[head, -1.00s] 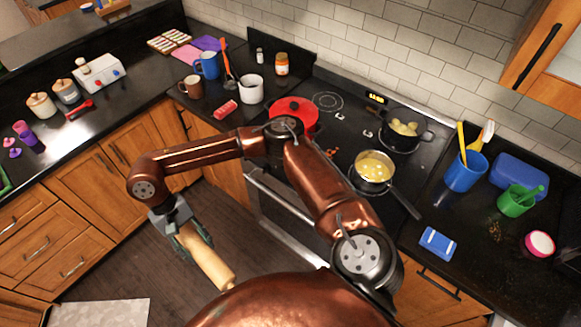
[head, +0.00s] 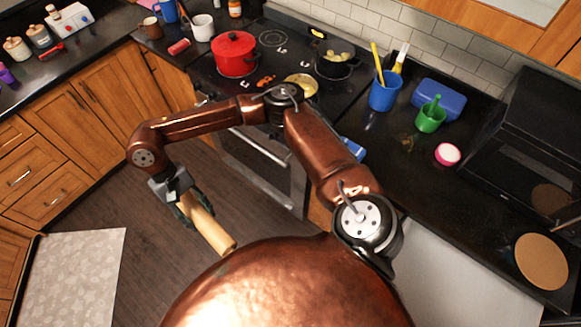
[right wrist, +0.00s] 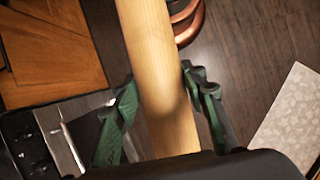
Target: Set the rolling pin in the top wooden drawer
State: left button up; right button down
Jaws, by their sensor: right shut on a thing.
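My right gripper (head: 178,204) is shut around the light wooden rolling pin (head: 216,234), holding it in the air over the floor, tilted down to the right. In the right wrist view the pin (right wrist: 158,70) runs between the two green-padded fingers (right wrist: 163,112). Wooden drawers are stacked at the left edge of the head view. The top wooden drawer (head: 12,131) is shut and partly cut off by the picture edge. My left gripper is not in view.
The stove (head: 262,165) with a red pot (head: 233,56) stands behind my arm. The right counter (head: 400,190) holds a blue cup (head: 384,93), a green cup (head: 430,119) and a dark microwave-like box (head: 530,140). Open floor (head: 140,235) lies between me and the drawers; a pale mat (head: 72,275) is at left.

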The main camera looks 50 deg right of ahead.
aim_at(452, 289)
jog(key=k, duration=1.2)
jog(key=z, duration=1.8)
